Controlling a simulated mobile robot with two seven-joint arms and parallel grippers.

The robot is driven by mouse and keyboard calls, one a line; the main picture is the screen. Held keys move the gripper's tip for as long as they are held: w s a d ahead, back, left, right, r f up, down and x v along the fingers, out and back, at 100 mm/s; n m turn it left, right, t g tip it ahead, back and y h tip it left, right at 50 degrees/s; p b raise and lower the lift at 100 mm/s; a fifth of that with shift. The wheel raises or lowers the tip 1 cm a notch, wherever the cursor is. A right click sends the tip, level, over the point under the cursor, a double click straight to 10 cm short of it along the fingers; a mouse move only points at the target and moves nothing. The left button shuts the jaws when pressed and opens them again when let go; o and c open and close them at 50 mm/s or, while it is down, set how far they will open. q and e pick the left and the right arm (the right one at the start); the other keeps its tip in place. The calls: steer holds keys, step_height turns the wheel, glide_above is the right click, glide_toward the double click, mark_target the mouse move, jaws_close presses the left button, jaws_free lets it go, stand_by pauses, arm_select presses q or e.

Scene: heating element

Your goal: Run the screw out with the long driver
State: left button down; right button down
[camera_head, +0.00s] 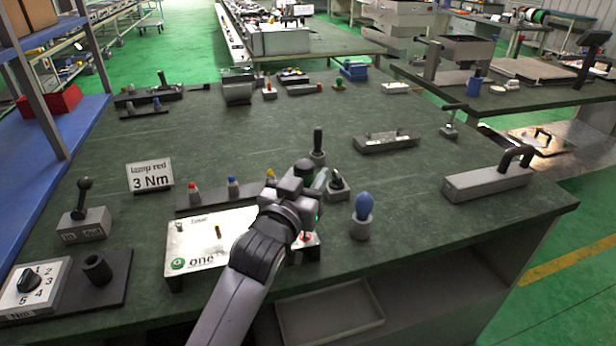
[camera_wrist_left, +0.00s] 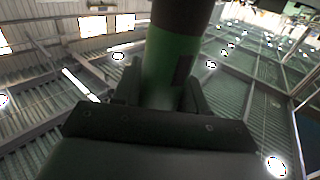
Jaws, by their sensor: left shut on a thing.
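My left gripper (camera_head: 308,188) is above the front middle of the bench, at the right end of a white panel (camera_head: 192,258). It is shut on a driver (camera_wrist_left: 165,75), whose dark and green cylinder stands between the fingers in the left wrist view. In the head view, the gripper and arm hide most of the driver; its tip cannot be made out. A small brass screw-like pin (camera_head: 218,232) stands up from the panel, left of my arm. My arm covers the panel's right part. My right gripper is not in view.
A rack with red and blue-topped tools (camera_head: 232,187) lies behind the panel. A black-handled tool (camera_head: 318,142) and a blue-handled tool (camera_head: 363,208) stand upright nearby. A "3 Nm" sign (camera_head: 150,177) and numbered dial box (camera_head: 32,284) are left.

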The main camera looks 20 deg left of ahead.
arm_select(q)
steer(key=shift+s+d+f, duration=0.1)
steer(key=shift+d+f, duration=0.05)
steer(key=shift+f, duration=0.35)
stand_by(0.8)
steer(key=shift+p, duration=0.35)
stand_by(0.6)
steer(key=shift+r, duration=0.15)
stand_by(0.4)
steer(key=shift+r+p, duration=1.05)
steer(key=shift+r, duration=1.75)
